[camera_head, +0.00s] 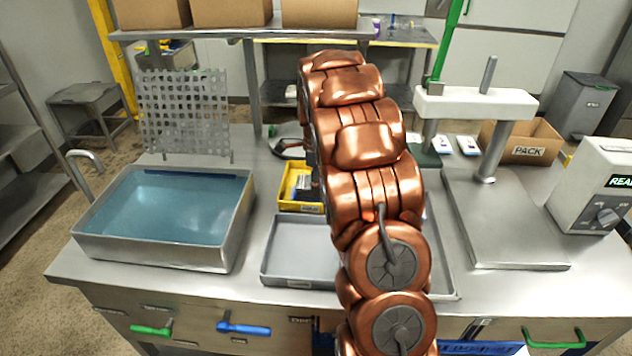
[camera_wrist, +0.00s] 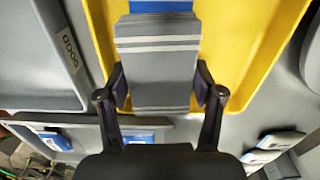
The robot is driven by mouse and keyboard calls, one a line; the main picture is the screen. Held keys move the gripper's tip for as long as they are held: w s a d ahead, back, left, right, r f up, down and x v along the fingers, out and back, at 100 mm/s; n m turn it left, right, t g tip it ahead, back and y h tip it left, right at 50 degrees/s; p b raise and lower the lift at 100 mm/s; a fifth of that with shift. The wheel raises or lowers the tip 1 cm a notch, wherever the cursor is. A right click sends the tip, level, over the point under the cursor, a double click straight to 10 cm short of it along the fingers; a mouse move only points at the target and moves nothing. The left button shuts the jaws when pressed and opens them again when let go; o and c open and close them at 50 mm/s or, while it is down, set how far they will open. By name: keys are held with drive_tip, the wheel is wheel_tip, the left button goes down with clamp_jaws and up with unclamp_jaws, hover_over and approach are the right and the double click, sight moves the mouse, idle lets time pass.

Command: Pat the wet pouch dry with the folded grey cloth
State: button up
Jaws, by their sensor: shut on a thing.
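The folded grey cloth (camera_wrist: 158,65) with pale stripes is between my gripper's fingers (camera_wrist: 160,88) in the wrist view. My gripper is shut on its two sides, over the yellow tray (camera_wrist: 105,40). A blue thing (camera_wrist: 160,6) shows just beyond the cloth's far end; I cannot tell what it is. A blue and white pouch (camera_wrist: 140,137) lies below the cloth in the picture, partly hidden by my gripper, and another pouch (camera_wrist: 55,140) lies to its left. I cannot tell which pouch is wet.
A water-filled metal basin (camera_head: 100,250) stands at the left of the bench. A grey tray (camera_head: 285,280) is in front of the yellow one. A press-like stand (camera_head: 520,250), a PACK box (camera_head: 515,150) and a dial unit (camera_head: 590,185) stand at the right.

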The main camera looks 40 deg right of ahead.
drive_tip(key=shift+r+p, duration=0.75)
drive_tip(key=shift+r, duration=2.7)
